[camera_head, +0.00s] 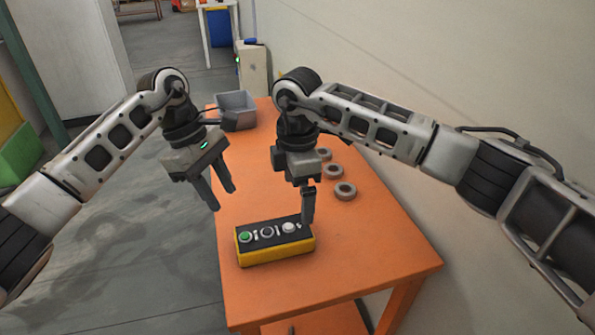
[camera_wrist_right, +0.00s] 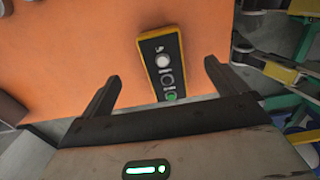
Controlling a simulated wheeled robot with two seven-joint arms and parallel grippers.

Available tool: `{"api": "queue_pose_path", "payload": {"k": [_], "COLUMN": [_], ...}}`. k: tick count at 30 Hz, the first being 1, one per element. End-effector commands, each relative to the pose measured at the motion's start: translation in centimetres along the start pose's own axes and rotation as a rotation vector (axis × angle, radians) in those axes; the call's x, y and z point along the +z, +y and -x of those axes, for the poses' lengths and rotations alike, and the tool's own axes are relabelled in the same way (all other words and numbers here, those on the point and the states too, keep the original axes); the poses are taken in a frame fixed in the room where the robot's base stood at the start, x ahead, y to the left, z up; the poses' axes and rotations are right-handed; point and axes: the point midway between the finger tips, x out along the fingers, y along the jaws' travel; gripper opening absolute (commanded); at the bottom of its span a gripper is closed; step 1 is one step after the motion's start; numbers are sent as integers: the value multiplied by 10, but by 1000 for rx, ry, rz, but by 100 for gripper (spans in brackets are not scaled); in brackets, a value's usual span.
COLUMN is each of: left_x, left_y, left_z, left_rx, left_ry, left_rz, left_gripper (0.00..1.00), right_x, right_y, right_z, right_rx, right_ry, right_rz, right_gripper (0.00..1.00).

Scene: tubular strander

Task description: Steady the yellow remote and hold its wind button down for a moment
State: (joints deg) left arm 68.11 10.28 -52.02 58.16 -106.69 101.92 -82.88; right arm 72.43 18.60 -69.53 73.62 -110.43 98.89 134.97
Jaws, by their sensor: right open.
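The yellow remote (camera_head: 277,256) lies on the orange table near its left edge, with a black top face. That face carries a green button (camera_head: 245,237), a dark round control (camera_head: 267,232) and a white button (camera_head: 289,227). My right gripper (camera_head: 308,221) points down at the remote's right end, close to the white button; I cannot tell whether it touches. In the right wrist view its open fingers (camera_wrist_right: 158,72) stand either side of the remote (camera_wrist_right: 178,43), with nothing held. My left gripper (camera_head: 224,199) is open and empty, above and left of the remote.
Several grey rings (camera_head: 345,191) lie on the orange table (camera_head: 375,240) behind and right of the remote. A grey bin (camera_head: 236,101) stands at the table's far end. A wall (camera_head: 480,100) runs along the right side. The table's front right is clear.

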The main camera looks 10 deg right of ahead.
Motion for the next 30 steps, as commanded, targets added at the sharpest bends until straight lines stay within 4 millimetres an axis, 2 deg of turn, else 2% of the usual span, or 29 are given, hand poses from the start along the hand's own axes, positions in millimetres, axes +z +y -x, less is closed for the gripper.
{"api": "queue_pose_path", "payload": {"k": [1,9,15,21,30], "left_x": [0,0,0,0,0], "left_y": [0,0,0,0,0], "left_z": [0,0,0,0,0], "left_rx": [0,0,0,0,0], "left_ry": [0,0,0,0,0], "left_rz": [0,0,0,0,0], "left_gripper": [36,36,36,36,36], "right_x": [0,0,-1,-1,-1], "right_y": [-1,-1,-1,0,0], "right_z": [-12,-65,-94,-107,-109], "right_rx": [-4,-4,-2,0,1], "right_ry": [0,1,2,2,2], "right_rz": [1,1,2,3,3], "right_gripper": [98,98,98,98,98]}}
